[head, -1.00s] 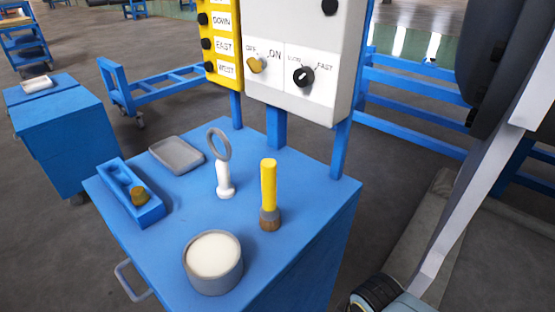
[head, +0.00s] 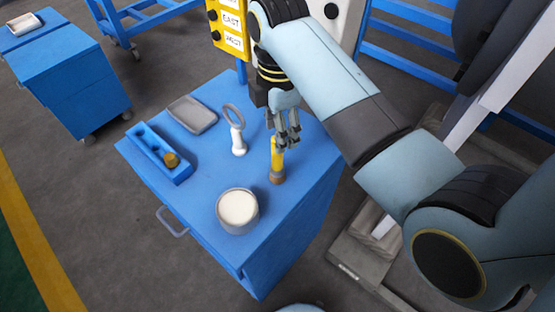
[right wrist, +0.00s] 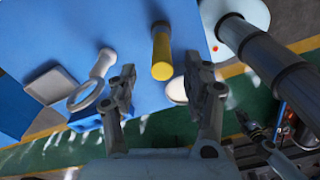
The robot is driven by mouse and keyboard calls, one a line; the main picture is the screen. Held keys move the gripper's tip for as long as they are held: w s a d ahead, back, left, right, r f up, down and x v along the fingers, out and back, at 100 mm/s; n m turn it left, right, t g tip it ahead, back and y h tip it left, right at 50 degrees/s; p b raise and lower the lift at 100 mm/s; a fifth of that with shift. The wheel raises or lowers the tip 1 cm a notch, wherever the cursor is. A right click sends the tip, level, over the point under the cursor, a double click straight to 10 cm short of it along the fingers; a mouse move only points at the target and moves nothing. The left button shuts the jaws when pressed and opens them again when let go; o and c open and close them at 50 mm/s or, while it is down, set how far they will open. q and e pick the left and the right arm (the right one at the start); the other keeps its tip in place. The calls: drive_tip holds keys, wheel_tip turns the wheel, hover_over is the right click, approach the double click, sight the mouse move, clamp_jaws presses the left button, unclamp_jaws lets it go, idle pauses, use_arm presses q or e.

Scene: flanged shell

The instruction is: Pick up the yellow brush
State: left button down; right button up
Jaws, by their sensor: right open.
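The yellow brush (head: 277,162) stands upright, bristles down, near the right edge of the blue cabinet top. My right gripper (head: 285,140) is at the top of its handle, and its fingers hide part of the handle in the head view. In the right wrist view the brush (right wrist: 161,55) appears between and beyond the two open fingertips of my right gripper (right wrist: 165,82), with a gap on both sides. The right gripper is open and empty.
The blue cabinet top (head: 205,160) also bears a round container with pale contents (head: 238,208), a white-handled ring tool (head: 238,140), a grey tray (head: 192,114) and a blue holder with a brownish-yellow knob (head: 158,152). A control panel (head: 232,25) stands behind.

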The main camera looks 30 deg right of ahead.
sight(277, 161)
drive_tip(key=f+p, duration=0.1)
drive_tip(key=f, duration=0.6)
drive_tip(key=shift+a+f, duration=0.2)
drive_tip(key=shift+s, duration=0.1)
clamp_jaws()
